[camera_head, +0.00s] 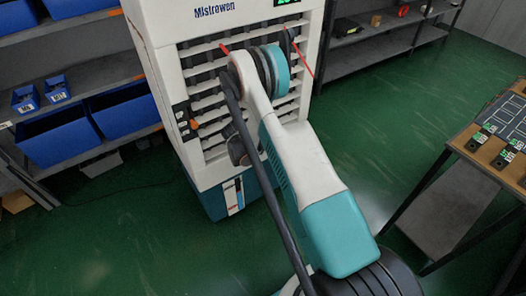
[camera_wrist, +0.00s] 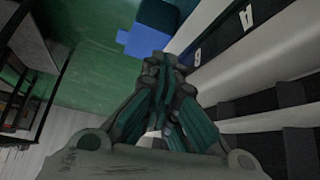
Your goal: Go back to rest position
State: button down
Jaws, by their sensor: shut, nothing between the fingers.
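My gripper (camera_wrist: 168,72) shows in the wrist view with its dark, teal-sided fingers together and nothing between them. In the head view my white and teal arm rises from the bottom right toward a tall white cabinet (camera_head: 172,32) marked "Mistrowen". The arm covers part of the cabinet's slatted front, and I cannot make out my gripper's fingertips there. In the wrist view white slatted panels (camera_wrist: 240,70) with dark gaps fill the right side, close to the gripper. I cannot tell whether anything touches.
A shelf with blue bins (camera_head: 58,135) stands at the left. A grey shelf (camera_head: 375,45) stands behind at the right. A table (camera_head: 458,142) with several small dark blocks (camera_head: 506,154) is at the right edge. Green floor (camera_head: 365,130) is open between cabinet and table.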

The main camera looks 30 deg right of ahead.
jog(key=p+v, duration=0.2)
jog(key=v, duration=0.5)
jog(key=shift+r, duration=0.35)
jog(key=shift+s+a, duration=0.1)
jog(key=shift+a, duration=0.05)
